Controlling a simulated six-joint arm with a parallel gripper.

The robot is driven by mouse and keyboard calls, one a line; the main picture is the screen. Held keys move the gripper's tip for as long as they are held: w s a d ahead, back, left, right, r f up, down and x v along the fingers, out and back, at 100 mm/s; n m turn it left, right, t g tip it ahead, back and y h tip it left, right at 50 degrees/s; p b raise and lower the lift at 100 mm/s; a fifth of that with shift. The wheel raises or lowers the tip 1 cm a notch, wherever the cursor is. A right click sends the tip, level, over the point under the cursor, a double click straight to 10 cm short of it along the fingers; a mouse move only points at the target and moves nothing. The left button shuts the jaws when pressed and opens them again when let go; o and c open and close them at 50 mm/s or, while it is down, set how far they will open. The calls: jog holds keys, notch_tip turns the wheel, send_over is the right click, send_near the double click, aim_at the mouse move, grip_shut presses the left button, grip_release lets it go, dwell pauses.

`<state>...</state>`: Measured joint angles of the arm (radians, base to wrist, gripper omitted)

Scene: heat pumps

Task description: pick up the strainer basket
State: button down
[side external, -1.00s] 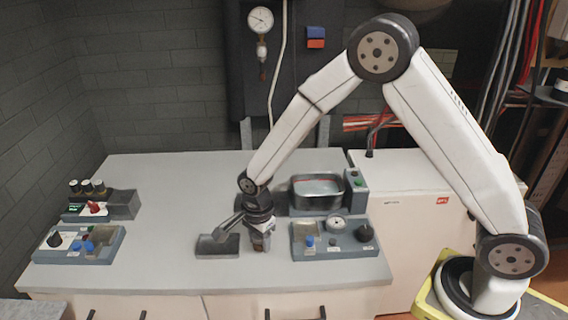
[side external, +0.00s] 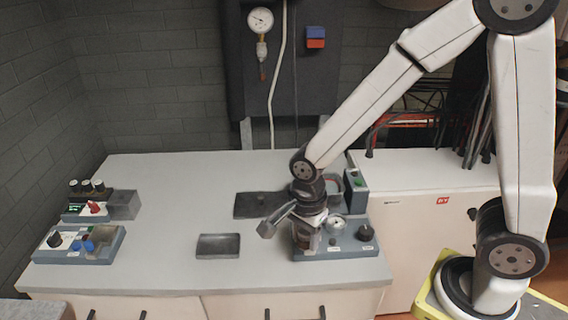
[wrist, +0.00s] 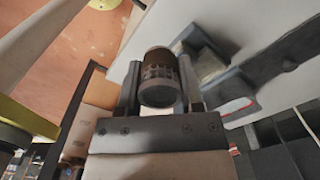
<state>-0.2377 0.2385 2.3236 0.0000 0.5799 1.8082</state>
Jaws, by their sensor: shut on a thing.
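The strainer basket (wrist: 160,78) is a dark brown and grey cylinder with a slotted band. In the wrist view it sits between both fingers of my gripper (wrist: 160,92), which is shut on it. In the side view my gripper (side external: 308,232) points down at the left part of the grey fixture (side external: 345,248) on the bench. The basket is small and brownish there (side external: 305,240), partly covered by the fingers. I cannot tell whether it touches the fixture.
A shallow dark tray (side external: 218,246) lies empty left of my gripper. A flat dark plate (side external: 258,205) lies behind it. Control boxes (side external: 80,243) stand at the bench's left end. The bench middle-left is clear. My arm hides most of the basin area.

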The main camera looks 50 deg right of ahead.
jog(key=shift+s+d+r, duration=0.1)
jog(key=shift+s+r, duration=0.15)
jog(key=shift+s, duration=0.3)
jog(key=shift+r, duration=0.1)
dwell(0.3)
